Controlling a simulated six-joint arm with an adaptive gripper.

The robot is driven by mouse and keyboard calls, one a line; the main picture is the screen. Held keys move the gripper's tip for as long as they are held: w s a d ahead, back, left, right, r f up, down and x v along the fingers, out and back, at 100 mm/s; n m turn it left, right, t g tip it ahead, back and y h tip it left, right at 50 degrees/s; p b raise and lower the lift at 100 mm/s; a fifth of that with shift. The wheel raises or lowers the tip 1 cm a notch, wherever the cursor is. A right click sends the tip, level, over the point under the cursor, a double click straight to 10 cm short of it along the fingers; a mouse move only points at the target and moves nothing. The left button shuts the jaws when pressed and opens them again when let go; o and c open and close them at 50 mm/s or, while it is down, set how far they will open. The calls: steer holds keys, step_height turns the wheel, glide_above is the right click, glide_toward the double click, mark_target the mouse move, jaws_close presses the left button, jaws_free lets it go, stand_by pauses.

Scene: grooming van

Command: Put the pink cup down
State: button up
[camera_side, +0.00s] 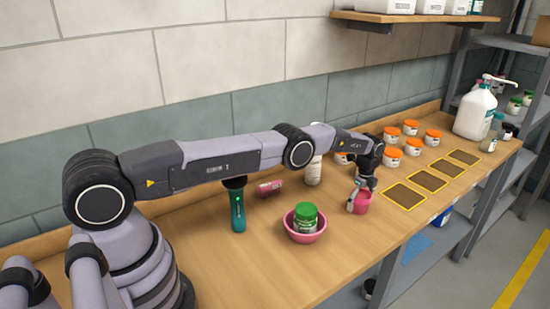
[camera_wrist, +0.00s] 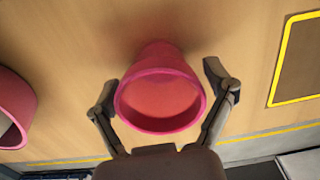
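The pink cup (camera_side: 361,204) is upright at the front part of the wooden bench, under my gripper (camera_side: 360,190). In the wrist view the pink cup (camera_wrist: 160,103) shows its round open mouth, and it looks empty. My gripper (camera_wrist: 165,85) has one finger on each side of the cup. A gap shows between the right finger and the cup; the left finger is very close to it. The cup's base appears to be at the bench top, though its contact is hard to see.
A pink bowl (camera_side: 304,237) holding a green-lidded jar (camera_side: 305,217) stands left of the cup. Yellow-edged brown mats (camera_side: 405,196) lie to the right. Several orange-lidded jars (camera_side: 392,157) stand behind. A green-handled tool (camera_side: 238,210) is farther left. The bench's front edge is near.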

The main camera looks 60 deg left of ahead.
steer(key=s+r+n+t, duration=0.1)
steer(key=s+r+n, duration=0.15)
steer(key=r, duration=1.35)
steer(key=s+r+n+t, duration=0.1)
steer(key=s+r+n, duration=0.15)
steer(key=r, duration=1.25)
steer(key=s+r+n, duration=0.3)
steer(key=s+r, duration=0.6)
steer(key=s+r+n+t, duration=0.1)
steer(key=s+r+n, duration=0.2)
steer(key=s, duration=0.7)
steer(key=s+r+n+t, duration=0.1)
steer(key=s+r+n, duration=0.15)
steer(key=s, duration=0.65)
steer(key=s+f+n, duration=0.2)
steer(key=s, duration=0.5)
steer(key=s+f+n+t, duration=0.1)
steer(key=s+f+n, duration=0.1)
steer(key=s, duration=0.5)
steer(key=shift+s+a+f+t, duration=0.3)
steer(key=shift+s+f, duration=0.1)
steer(key=shift+f, duration=0.25)
